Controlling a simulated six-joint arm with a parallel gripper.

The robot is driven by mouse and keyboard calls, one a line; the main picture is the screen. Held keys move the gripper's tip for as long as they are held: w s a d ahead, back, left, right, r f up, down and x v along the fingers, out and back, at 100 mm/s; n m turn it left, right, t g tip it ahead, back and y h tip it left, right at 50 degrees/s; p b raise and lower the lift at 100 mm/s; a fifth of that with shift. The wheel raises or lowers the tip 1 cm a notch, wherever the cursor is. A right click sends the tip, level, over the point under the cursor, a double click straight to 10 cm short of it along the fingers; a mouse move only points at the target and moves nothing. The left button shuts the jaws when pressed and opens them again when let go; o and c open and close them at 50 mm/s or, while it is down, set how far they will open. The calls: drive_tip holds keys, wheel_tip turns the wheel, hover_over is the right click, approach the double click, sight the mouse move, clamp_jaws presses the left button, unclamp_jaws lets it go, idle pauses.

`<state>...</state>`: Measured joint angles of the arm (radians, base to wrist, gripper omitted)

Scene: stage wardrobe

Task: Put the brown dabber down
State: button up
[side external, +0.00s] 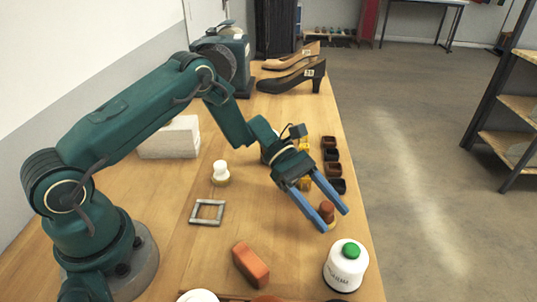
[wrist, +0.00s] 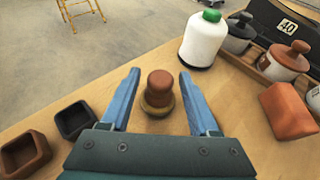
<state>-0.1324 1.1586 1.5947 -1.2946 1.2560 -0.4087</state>
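The brown dabber (side external: 327,210) stands upright on the wooden table near its right edge, with a reddish-brown top and a tan, wider base. It also shows in the wrist view (wrist: 159,85), between the blue fingers. My gripper (side external: 331,219) is low over the table with its fingers on either side of the dabber. In the wrist view my gripper (wrist: 157,76) is open, with a visible gap between each finger and the dabber. The dabber appears to rest on the table, not held.
A white bottle with a green cap (side external: 346,268) stands close by, towards the front. An orange-brown block (side external: 251,265), a grey square frame (side external: 207,212) and a white-topped dabber (side external: 221,170) are on the table. Small square dishes (side external: 331,155) line the right edge behind my gripper.

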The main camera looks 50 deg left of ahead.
drive_tip(key=shift+r, duration=0.1)
drive_tip(key=shift+a+r, duration=0.15)
drive_tip(key=shift+a, duration=0.1)
drive_tip(key=v, duration=1)
drive_tip(key=shift+a, duration=0.25)
drive_tip(key=shift+a+r, duration=0.35)
drive_tip(key=shift+a, duration=0.05)
drive_tip(key=s+r+m+t+y, duration=0.2)
drive_tip(key=s+r+m+y, duration=0.1)
drive_tip(key=s+m, duration=0.3)
drive_tip(key=s+a+r+m+t+y, duration=0.1)
drive_tip(key=s+r+m+y, duration=0.2)
drive_tip(key=s+m+y, duration=0.3)
drive_tip(key=s+r+m+t+y, duration=0.2)
drive_tip(key=s+r+m+y, duration=0.2)
drive_tip(key=s+m, duration=0.2)
drive_tip(key=shift+s+t, duration=0.3)
drive_tip(key=shift+s, duration=0.1)
